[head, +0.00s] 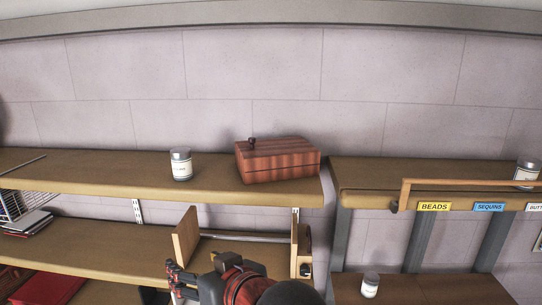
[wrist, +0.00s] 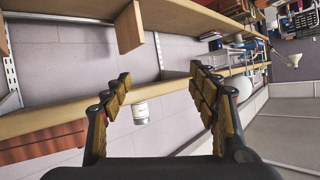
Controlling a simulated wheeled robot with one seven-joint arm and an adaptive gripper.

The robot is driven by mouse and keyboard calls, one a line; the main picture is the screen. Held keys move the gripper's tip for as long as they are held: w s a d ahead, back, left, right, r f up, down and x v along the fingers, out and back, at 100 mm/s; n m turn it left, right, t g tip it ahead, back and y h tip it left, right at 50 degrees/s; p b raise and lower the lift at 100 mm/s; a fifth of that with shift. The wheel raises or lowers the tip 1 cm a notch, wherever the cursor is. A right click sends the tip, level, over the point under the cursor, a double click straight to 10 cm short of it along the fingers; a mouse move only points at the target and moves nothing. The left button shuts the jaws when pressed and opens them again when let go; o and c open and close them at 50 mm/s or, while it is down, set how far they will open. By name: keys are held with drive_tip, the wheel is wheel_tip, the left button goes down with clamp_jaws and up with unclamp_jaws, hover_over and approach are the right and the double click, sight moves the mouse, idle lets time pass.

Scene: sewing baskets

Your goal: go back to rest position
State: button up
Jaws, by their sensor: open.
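My gripper (head: 176,284) is low in the head view, in front of the middle shelf. In the wrist view my gripper (wrist: 160,95) is open, with its two padded fingers well apart and nothing held between them. A white labelled jar (wrist: 140,113) shows between the fingers in the wrist view, standing on a shelf beyond them and apart from them. In the head view a white jar with a grey lid (head: 181,165) stands on the top left shelf. A striped wooden box (head: 278,160) with a dark knob sits to its right.
The top left shelf (head: 80,170) has free room left of the jar. A wooden rail (head: 470,184) with labels BEADS and SEQUINS runs along the right shelf. Another jar (head: 370,284) stands below it. An upright wooden panel (head: 186,235) rises from the middle shelf near my gripper.

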drive_tip(key=s+d+f+m+g+h+b, duration=0.1)
drive_tip(key=s+d+f+m+h+b, duration=0.1)
drive_tip(key=d+f+b, duration=0.4)
drive_tip(key=s+d+f+m+g+h+b, duration=0.2)
drive_tip(key=s+d+f+h+b, duration=0.2)
drive_tip(key=d+f, duration=1.2)
drive_tip(key=s+d+f+m+g+h+b, duration=0.1)
drive_tip(key=s+d+f+m+h+b, duration=0.1)
drive_tip(key=s+d+f+b, duration=0.6)
drive_tip(key=d+f+b, duration=0.1)
drive_tip(key=d+f, duration=0.2)
drive_tip(key=f, duration=0.2)
drive_tip(key=shift+m+g+h+b, duration=0.3)
drive_tip(key=shift+h+b, duration=0.1)
drive_tip(key=shift+s, duration=0.1)
